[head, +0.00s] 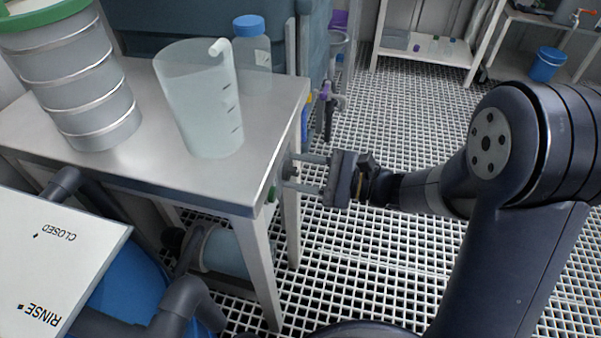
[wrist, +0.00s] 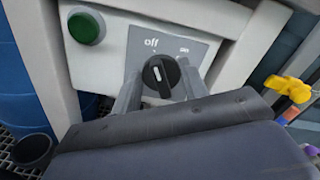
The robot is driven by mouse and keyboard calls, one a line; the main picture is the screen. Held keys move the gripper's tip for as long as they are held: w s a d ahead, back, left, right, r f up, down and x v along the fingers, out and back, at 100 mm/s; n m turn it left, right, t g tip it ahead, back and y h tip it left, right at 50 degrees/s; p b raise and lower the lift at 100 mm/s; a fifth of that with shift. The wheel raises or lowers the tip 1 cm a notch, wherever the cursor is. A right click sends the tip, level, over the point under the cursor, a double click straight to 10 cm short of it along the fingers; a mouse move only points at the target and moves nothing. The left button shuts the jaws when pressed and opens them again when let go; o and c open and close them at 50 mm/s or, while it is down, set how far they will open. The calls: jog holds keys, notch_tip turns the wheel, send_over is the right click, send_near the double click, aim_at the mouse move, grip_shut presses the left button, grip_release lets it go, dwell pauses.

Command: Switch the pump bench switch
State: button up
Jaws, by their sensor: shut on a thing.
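The pump bench switch (wrist: 160,75) is a round black knob with a white pointer line, on a grey plate marked "off" and "on". The pointer line looks nearer to "off". In the head view the switch (head: 289,168) is a small dark shape on the right side of the steel bench (head: 262,122). My gripper (head: 298,173) reaches it from the right. In the wrist view my gripper (wrist: 160,88) has one finger on each side of the knob and is shut on it.
A green button (wrist: 86,27) sits left of the switch plate. A clear jug (head: 200,105), a blue-capped bottle (head: 251,50) and a ribbed grey vessel (head: 88,100) stand on the bench. A yellow valve handle (wrist: 288,88) is at the right. Grated floor (head: 400,250) is open to the right.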

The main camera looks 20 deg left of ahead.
dwell(0.3)
jog(key=o, duration=0.9)
jog(key=shift+o, duration=0.2)
jog(key=shift+d, duration=0.1)
jog(key=w+d+p, duration=0.1)
jog(key=d+p, duration=0.1)
jog(key=d, duration=0.8)
jog(key=shift+d+p, duration=0.3)
jog(key=a, duration=0.3)
jog(key=a+b, duration=0.1)
jog(key=a, duration=0.2)
jog(key=s+a+b, duration=0.1)
jog(key=a, duration=0.3)
jog(key=shift+a+b, duration=0.35)
jog(key=shift+a, duration=0.1)
